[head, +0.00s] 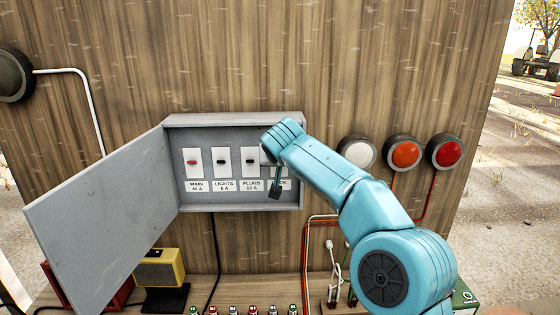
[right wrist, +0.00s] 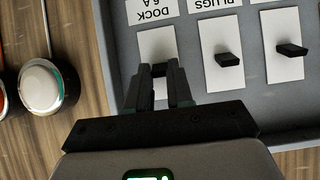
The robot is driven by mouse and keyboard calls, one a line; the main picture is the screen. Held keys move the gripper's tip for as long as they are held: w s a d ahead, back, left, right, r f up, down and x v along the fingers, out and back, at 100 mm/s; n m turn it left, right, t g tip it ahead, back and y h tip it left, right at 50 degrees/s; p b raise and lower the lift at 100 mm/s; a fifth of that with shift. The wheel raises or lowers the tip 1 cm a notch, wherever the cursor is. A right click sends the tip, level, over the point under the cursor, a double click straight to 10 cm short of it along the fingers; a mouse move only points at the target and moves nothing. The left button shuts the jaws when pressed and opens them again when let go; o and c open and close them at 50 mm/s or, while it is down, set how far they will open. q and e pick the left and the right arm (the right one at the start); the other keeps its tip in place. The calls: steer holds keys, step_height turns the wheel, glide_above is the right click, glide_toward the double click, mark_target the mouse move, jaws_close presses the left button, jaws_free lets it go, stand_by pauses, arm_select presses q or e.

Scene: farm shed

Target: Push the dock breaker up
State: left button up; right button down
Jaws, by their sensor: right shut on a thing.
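The grey breaker box (head: 240,118) hangs open on the wooden wall with a row of labelled breakers. The dock breaker (right wrist: 160,70) is at the right end of the row; its label reads DOCK 6 A in the right wrist view, which is upside down. My right gripper (right wrist: 160,88) has its dark fingers either side of the dock breaker's small black lever and is shut on it. In the head view my right gripper (head: 275,189) hides most of that breaker, so its position is hard to tell. My left gripper is not in view.
The plugs breaker (head: 250,160) is close beside my right gripper. The box's open door (head: 105,220) sticks out to the left. White (head: 356,152), orange (head: 405,154) and red (head: 446,151) lamps are right of the box. A yellow device (head: 160,267) and cables are below.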

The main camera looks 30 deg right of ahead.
steer(key=c, duration=1)
jaws_free()
steer(key=shift+r, duration=0.25)
steer(key=shift+f, duration=0.1)
steer(key=b+v, duration=0.1)
steer(key=v, duration=1.5)
steer(key=shift+s, duration=0.25)
steer(key=shift+w, duration=0.1)
